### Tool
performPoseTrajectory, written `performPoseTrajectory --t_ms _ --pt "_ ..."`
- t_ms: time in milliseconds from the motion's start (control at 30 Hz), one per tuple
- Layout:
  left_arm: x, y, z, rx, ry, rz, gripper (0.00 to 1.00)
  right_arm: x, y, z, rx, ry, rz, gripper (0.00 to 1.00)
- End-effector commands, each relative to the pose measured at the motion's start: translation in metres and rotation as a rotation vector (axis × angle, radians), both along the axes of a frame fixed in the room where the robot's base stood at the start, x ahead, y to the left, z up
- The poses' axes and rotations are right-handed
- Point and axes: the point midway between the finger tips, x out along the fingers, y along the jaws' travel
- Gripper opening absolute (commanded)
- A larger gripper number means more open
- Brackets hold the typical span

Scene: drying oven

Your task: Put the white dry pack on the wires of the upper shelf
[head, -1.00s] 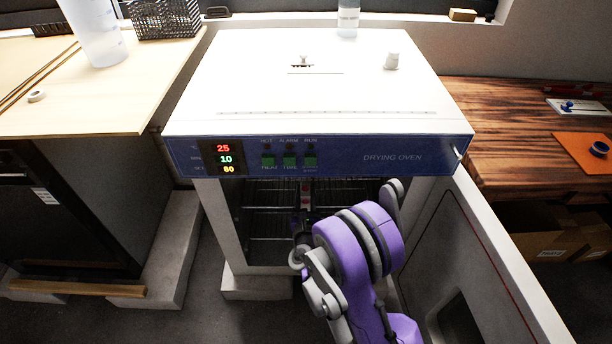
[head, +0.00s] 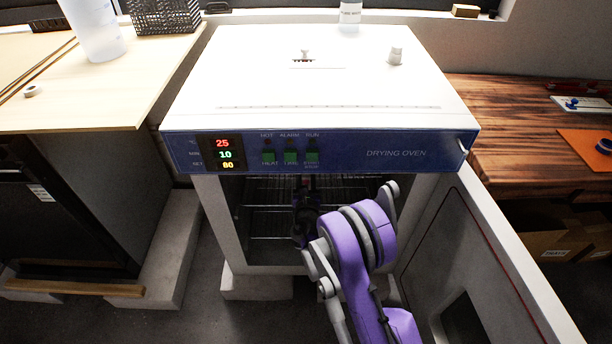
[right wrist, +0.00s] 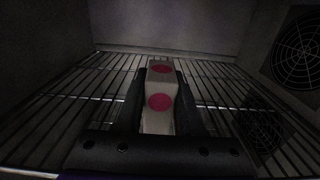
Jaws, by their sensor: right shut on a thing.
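The white dry pack (right wrist: 158,118) with pink round marks is between the two fingers of my right gripper (right wrist: 160,84), which is shut on it. The wires of a shelf (right wrist: 85,85) spread out below and on both sides of the pack. I cannot tell whether the pack touches the wires. In the head view, my right arm reaches through the front opening of the drying oven (head: 320,95). The right gripper (head: 305,185) is in shadow inside, near the upper wire shelf (head: 345,190), and the pack is hard to make out there. My left gripper is out of view.
The oven door (head: 480,260) stands open at the right of my arm. A fan grille (right wrist: 298,48) is on the oven's right inner wall. The shelf is clear on both sides of the gripper. A lower shelf (head: 268,225) shows below.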

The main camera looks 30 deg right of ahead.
Motion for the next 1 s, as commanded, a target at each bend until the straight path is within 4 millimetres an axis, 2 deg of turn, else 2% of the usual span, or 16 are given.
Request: performPoseTrajectory --t_ms 167,200,333,700,833,1000 --pt "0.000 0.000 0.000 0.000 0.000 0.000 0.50 0.000 0.000 -0.003 0.000 0.000 0.000 0.00" --pt "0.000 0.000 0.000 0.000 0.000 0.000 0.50 0.000 0.000 -0.003 0.000 0.000 0.000 0.42" --pt "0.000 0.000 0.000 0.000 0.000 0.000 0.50 0.000 0.000 -0.002 0.000 0.000 0.000 0.66" --pt "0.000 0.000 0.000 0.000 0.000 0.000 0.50 0.000 0.000 0.001 0.000 0.000 0.000 0.67" --pt "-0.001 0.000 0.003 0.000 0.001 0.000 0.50 -0.016 0.010 0.001 -0.001 0.001 0.001 0.67" --pt "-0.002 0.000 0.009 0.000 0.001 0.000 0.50 -0.047 0.030 0.002 0.000 0.000 0.003 0.67"
